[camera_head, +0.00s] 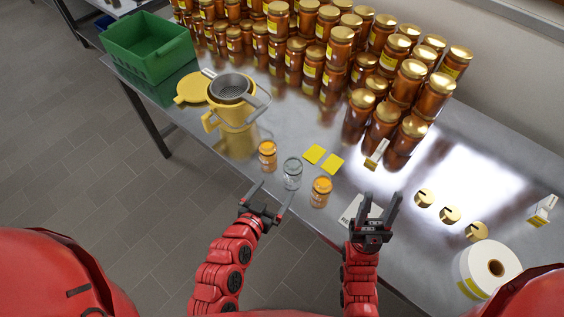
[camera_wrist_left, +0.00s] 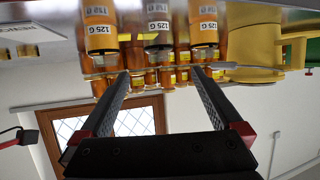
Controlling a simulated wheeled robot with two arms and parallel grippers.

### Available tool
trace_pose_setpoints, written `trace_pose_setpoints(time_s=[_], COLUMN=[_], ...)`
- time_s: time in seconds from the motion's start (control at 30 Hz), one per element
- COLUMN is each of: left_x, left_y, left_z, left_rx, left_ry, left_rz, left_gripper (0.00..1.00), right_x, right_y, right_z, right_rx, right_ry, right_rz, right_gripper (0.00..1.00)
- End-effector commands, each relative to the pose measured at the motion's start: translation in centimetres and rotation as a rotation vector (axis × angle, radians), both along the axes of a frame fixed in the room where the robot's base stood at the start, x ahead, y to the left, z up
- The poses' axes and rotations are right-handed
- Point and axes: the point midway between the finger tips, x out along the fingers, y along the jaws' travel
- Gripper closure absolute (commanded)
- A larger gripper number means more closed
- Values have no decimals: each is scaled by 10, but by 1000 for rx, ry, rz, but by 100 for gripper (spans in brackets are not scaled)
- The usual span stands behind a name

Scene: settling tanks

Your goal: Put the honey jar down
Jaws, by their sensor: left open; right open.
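My right gripper (camera_head: 384,193) is open and empty at the front edge, right of the row.
Stacked large honey jars (camera_head: 385,115) fill the back. A yellow bucket with a sieve (camera_head: 235,130) and a green crate (camera_head: 150,60) stand left.

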Motion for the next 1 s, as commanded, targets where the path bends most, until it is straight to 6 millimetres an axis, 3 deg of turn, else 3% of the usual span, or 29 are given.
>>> trace_pose_setpoints(time_s=[0.17, 0.6, 1.0], left_x=[8, 86, 109], left_y=[-9, -39, -47], left_z=[-8, -43, -53], left_rx=[3, 3, 3], left_ry=[22, 20, 20], left_rz=[-21, -17, -17], left_gripper=[0, 0, 0], right_x=[0, 0, 0], right_y=[0, 0, 0], right_z=[1, 2, 2], right_rx=[0, 0, 0], right_ry=[0, 0, 0], right_rz=[0, 0, 0], right_gripper=[50, 50, 50])
